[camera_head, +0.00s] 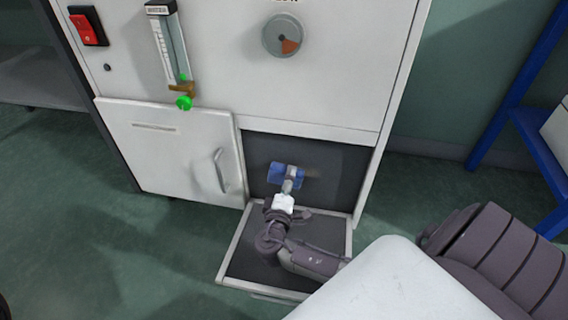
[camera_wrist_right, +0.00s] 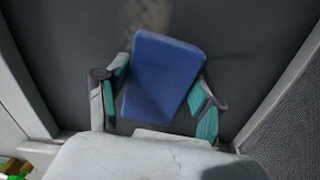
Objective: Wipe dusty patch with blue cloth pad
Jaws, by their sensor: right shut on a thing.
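The blue cloth pad (camera_head: 276,171) is in the dark opening at the lower right of the white cabinet. In the right wrist view the pad (camera_wrist_right: 162,75) is a flat blue block, slightly tilted, between green-lined fingers. My right gripper (camera_head: 291,184) is shut on it. The dusty patch (camera_head: 312,171) is a pale smudge on the dark panel, just right of the pad. In the right wrist view the patch (camera_wrist_right: 148,14) is a brownish streak beyond the pad's far edge. Pad contact with the panel cannot be told. My left gripper is not in view.
A lowered tray-like flap (camera_head: 234,262) lies below my right wrist. A white door with a handle (camera_head: 219,170) stands left of the opening. Above are a red switch (camera_head: 88,29), a flow tube with green knob (camera_head: 184,102) and a round gauge (camera_head: 285,35). A blue frame (camera_head: 512,92) stands right.

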